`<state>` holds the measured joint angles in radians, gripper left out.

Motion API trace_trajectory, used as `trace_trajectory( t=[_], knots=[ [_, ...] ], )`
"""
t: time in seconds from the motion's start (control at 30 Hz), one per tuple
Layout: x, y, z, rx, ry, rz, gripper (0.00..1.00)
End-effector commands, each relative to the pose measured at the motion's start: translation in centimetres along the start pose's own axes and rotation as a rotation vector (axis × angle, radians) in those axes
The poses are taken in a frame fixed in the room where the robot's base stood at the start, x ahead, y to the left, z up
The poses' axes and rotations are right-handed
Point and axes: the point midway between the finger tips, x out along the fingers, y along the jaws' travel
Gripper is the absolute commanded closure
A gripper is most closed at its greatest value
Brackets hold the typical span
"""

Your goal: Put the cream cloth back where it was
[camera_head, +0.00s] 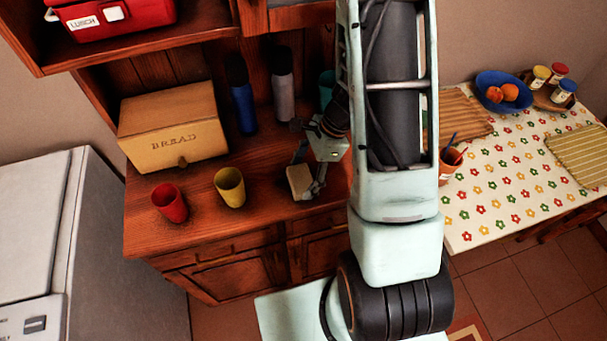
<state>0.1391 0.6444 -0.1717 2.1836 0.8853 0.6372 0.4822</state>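The cream cloth (300,181) shows as a small, folded, block-like piece near the front edge of the wooden sideboard top. My gripper (304,180) reaches down from the right, with one finger on each side of the cloth, and appears shut on it. Whether the cloth touches the wood or hangs just above it is hard to tell. Part of the sideboard behind it is hidden by my arm.
A yellow cup (230,187), a red cup (169,203) and a bread box (173,126) stand left of my gripper. A blue bottle (241,100) and a grey bottle (283,92) stand behind. A flowered table (500,185) is at right.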

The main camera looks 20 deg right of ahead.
Motion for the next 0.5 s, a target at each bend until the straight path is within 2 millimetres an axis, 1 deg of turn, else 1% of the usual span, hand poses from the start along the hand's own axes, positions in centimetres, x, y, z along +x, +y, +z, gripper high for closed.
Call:
trace_trajectory(
  t=[0.03,0.07,0.1,0.37,0.5],
  knots=[
    [-0.03,0.01,0.01,0.000,0.000,0.000,0.19],
    [-0.03,0.01,0.01,0.000,0.000,0.000,0.16],
    [-0.03,0.01,0.01,0.000,0.000,0.000,0.15],
    [-0.10,0.01,0.04,0.000,0.000,0.000,0.15],
    [-0.88,-0.08,0.09,-0.001,0.001,-0.003,0.15]
  ],
)
